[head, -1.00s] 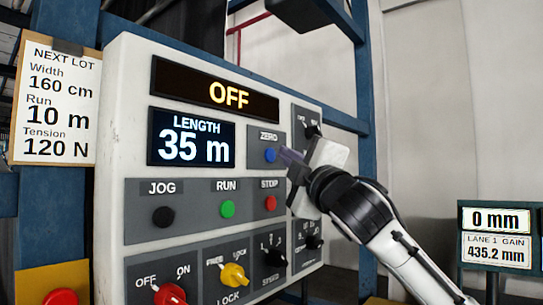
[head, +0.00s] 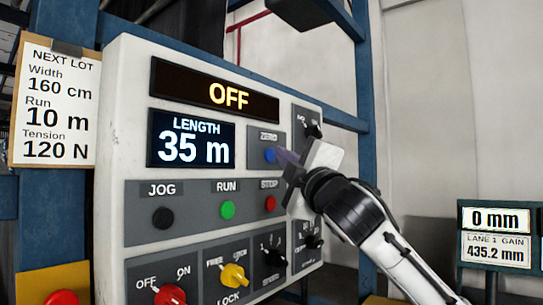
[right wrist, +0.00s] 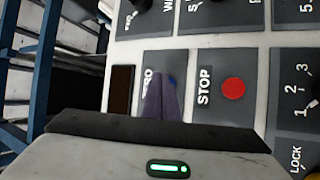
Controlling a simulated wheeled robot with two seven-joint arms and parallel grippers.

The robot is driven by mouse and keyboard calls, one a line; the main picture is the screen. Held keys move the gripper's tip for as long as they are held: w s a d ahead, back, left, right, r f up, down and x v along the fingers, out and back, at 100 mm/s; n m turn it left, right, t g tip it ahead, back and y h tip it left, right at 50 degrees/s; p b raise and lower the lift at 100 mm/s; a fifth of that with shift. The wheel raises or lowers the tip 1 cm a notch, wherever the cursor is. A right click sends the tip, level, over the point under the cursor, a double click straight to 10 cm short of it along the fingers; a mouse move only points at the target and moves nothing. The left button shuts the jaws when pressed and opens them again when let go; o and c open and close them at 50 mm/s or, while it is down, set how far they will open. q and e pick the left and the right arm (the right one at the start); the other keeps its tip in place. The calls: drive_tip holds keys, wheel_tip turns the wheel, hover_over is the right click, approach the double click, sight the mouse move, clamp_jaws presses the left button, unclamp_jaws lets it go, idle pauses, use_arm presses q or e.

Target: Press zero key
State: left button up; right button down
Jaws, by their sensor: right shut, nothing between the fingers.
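The blue zero key (head: 270,155) sits under the ZERO label on the control panel (head: 115,130). My right gripper (head: 281,154) is shut and empty, its fingertips at the right edge of the key. In the right wrist view the shut fingers (right wrist: 162,95) lie over the ZERO plate and cover most of the blue key (right wrist: 172,79). I cannot tell whether the tips touch it. The length display (head: 191,138) reads 35 m, and the display above it (head: 215,91) reads OFF. My left gripper is not in view.
Below are the black jog button (head: 163,217), green run button (head: 228,209) and red stop button (head: 270,203), with several knobs lower down. A NEXT LOT card (head: 57,105) hangs at left. A 0 mm readout (head: 497,219) stands at right.

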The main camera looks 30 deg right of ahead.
drive_tip(key=shift+w+a, duration=0.15)
drive_tip(key=shift+w, duration=0.25)
idle(0.3)
drive_tip(key=shift+s+d, duration=0.25)
drive_tip(key=shift+s, duration=0.55)
drive_tip(key=s, duration=0.1)
drive_tip(key=s+d, duration=0.1)
drive_tip(key=s, duration=0.1)
drive_tip(key=s+d, duration=0.1)
drive_tip(key=shift+s, duration=0.3)
